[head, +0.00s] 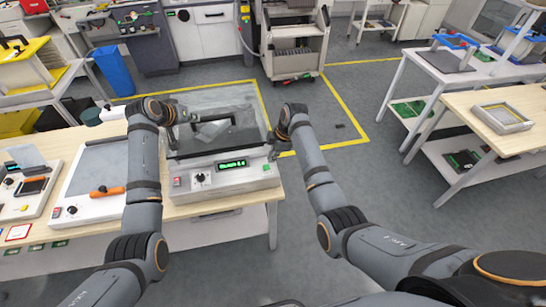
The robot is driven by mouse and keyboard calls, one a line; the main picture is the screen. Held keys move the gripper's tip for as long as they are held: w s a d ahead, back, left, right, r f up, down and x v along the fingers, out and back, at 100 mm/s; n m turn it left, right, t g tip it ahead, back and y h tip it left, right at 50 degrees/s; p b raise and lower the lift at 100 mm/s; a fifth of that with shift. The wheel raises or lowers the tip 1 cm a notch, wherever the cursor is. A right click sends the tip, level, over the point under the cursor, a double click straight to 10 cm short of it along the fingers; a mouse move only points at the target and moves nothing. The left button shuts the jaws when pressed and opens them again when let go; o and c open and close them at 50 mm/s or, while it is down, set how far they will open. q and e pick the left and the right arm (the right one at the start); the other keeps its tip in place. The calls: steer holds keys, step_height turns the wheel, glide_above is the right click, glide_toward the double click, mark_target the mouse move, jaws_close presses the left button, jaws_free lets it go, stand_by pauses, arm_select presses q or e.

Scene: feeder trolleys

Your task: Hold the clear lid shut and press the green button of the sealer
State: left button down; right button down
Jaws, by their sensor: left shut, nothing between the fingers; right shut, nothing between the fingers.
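The sealer (225,181) stands on the wooden bench, with a lit green display (233,164), a black knob (200,178) and a red switch on its front panel. My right gripper (273,147) is shut and empty by the sealer's right front corner. The green button is too small or hidden to make out near it.
Left of the sealer on the bench are a flat grey device (98,175) with an orange handle and a smaller white device (28,190). A grey trolley (296,50) stands behind. Tables (455,75) stand at right, with open floor between.

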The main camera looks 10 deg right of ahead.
mark_target(198, 134)
arm_select(q)
steer(key=shift+s+a+f, duration=0.1)
steer(key=shift+s+f, duration=0.05)
steer(key=shift+f, duration=0.5)
steer(key=shift+s+f, duration=0.15)
steer(key=shift+f, duration=0.45)
arm_select(e)
steer(key=shift+s+a+r, duration=0.1)
steer(key=shift+s+r, duration=0.05)
steer(key=shift+s, duration=0.1)
arm_select(q)
steer(key=shift+f, duration=0.35)
steer(key=shift+x, duration=0.9)
arm_select(e)
steer(key=shift+w+d+f, duration=0.35)
steer(key=shift+w+d, duration=0.1)
